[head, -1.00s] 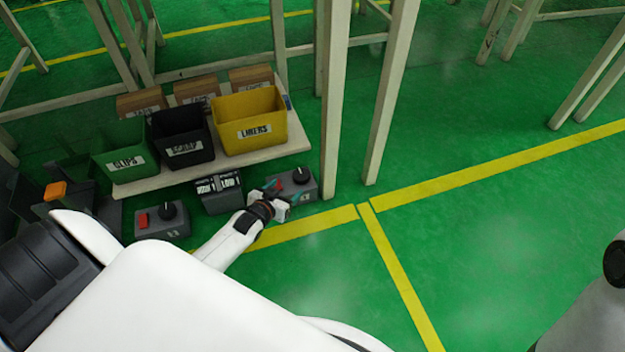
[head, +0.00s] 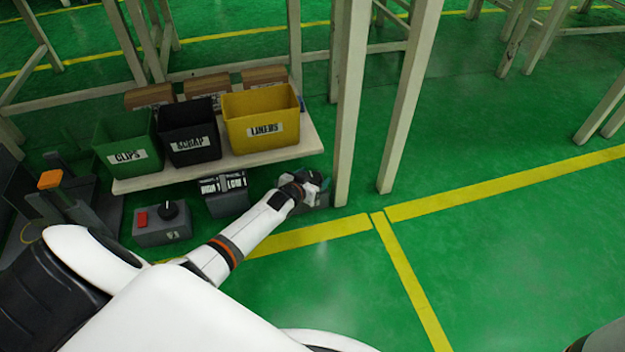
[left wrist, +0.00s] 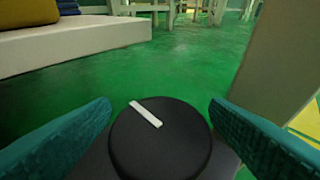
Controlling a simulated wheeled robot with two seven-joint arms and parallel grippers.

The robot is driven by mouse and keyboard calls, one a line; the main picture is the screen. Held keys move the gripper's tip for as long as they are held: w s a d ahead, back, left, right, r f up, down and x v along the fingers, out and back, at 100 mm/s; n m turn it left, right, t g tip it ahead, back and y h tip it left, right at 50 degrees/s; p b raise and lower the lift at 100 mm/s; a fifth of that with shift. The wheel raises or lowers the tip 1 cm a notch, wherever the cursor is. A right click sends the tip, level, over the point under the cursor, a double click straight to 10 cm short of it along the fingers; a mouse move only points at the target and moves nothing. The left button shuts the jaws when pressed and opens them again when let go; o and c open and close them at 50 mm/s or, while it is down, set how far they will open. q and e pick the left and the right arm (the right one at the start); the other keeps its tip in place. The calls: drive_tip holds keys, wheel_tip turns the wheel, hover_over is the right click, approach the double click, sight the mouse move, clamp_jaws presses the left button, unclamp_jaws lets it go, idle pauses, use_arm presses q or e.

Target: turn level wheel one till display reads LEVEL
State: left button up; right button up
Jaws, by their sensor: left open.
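A black round wheel (left wrist: 158,145) with a white pointer line fills the lower middle of the left wrist view. The pointer slants up to the left. My left gripper (left wrist: 160,110) is open, with one teal finger on each side of the wheel; I cannot tell whether they touch it. In the head view my left gripper (head: 316,186) covers most of the right grey control box (head: 322,202). The dark display box (head: 224,194) shows white panels whose words are too small to read surely. A second control box (head: 162,226) has a red button and a black knob.
A low shelf (head: 215,168) above the boxes bears green, black and yellow bins. A pale post (head: 348,120) stands close right of my left gripper. An orange-topped dark fixture (head: 50,180) is at the left. Green floor at the right is open.

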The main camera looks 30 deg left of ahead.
use_arm(q)
drive_tip(key=c, duration=1)
drive_tip(key=shift+a+f+m+h+b, duration=0.15)
drive_tip(key=shift+a+m+h+b, duration=0.05)
drive_tip(key=shift+m+h+b, duration=0.9)
drive_tip(key=m+h+b, duration=0.2)
drive_tip(key=h+b, duration=0.1)
drive_tip(key=shift+w+m+g+b, duration=0.1)
drive_tip(key=shift+m+g+b, duration=0.2)
drive_tip(key=shift+m, duration=0.1)
drive_tip(key=shift+m+h, duration=0.5)
drive_tip(key=shift+h, duration=0.3)
drive_tip(key=shift+r+m+g+h, duration=0.2)
drive_tip(key=shift+m+g+h, duration=0.3)
drive_tip(key=shift+g, duration=0.1)
drive_tip(key=shift+d+m+h, duration=0.15)
drive_tip(key=shift+m+h, duration=0.25)
